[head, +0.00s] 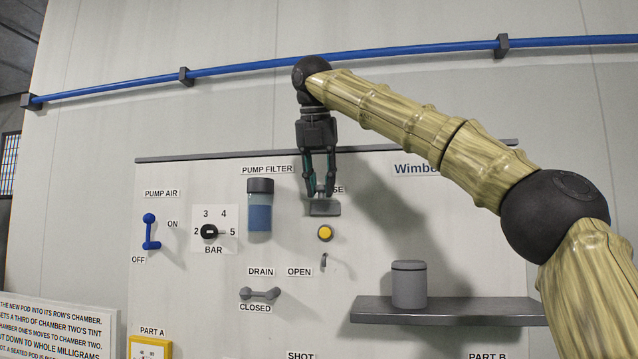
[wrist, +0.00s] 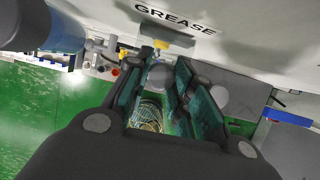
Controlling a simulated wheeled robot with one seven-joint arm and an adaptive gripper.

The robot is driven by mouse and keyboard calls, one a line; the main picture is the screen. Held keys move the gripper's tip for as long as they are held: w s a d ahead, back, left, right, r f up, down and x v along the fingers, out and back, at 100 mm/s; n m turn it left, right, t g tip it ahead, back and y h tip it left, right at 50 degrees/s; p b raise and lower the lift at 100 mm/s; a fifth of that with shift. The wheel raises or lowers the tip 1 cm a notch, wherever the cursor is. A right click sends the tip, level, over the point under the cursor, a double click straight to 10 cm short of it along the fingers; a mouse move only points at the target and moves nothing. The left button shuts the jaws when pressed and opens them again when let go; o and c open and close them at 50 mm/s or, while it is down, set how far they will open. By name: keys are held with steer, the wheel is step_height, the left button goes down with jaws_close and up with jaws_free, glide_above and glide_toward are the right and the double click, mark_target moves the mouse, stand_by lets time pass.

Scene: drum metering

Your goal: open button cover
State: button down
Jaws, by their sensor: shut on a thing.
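The button cover (head: 324,208) is a small grey flap on the white panel, under the partly hidden "GREASE" label. It stands out from the panel above the round yellow button (head: 325,233), which shows uncovered in the head view. My gripper (head: 320,190) comes down from above, with its fingertips at the cover's upper part, shut on it. In the wrist view, the dark green fingers (wrist: 172,88) reach down along the panel. The fingers hide much of the grip there, and I cannot clearly make out the cover.
The pump filter (head: 260,208) is left of my gripper. A small lever (head: 323,261) sits below the button, and the drain handle (head: 260,294) is lower left. A shelf (head: 450,311) with a grey canister (head: 409,286) juts out at right. A blue pipe (head: 245,65) runs above.

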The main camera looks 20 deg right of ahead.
steer(key=shift+w+d+r, duration=0.1)
steer(key=shift+w+r, duration=0.05)
stand_by(0.4)
steer(key=c, duration=1.2)
jaws_free()
steer(key=shift+d, duration=0.1)
steer(key=shift+v, duration=3.65)
steer(key=shift+w+d+r, duration=0.1)
